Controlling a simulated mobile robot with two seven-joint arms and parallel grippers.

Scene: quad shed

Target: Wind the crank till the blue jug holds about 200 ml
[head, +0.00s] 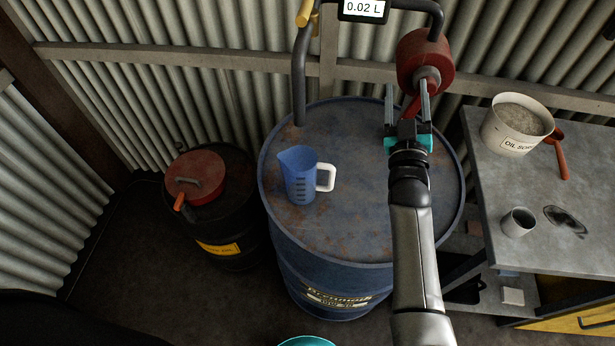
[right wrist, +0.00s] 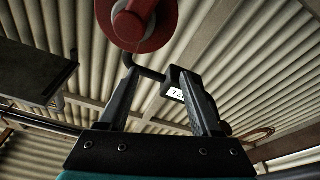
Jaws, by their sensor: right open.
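The blue jug (head: 300,180) with a white handle stands upright on the blue drum's top (head: 345,232); its contents are not visible. A grey pipe (head: 299,90) ends behind the jug's mouth in the picture; I cannot tell whether it is directly over it. The red pump (head: 413,52) has a grey hub and a red crank arm (head: 411,106). My right gripper (head: 408,92) is open at the crank, its fingers showing on either side of the arm; contact is unclear. In the right wrist view the fingers (right wrist: 163,82) are apart, below the red pump (right wrist: 135,22). The display (head: 363,9) reads 0.02 L.
A black drum (head: 236,228) with a red can (head: 195,177) on it stands left. The right bench (head: 568,245) holds a labelled tub (head: 516,125), a grey cup (head: 517,222) and an orange-handled tool (head: 562,155). Corrugated walls close off the back.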

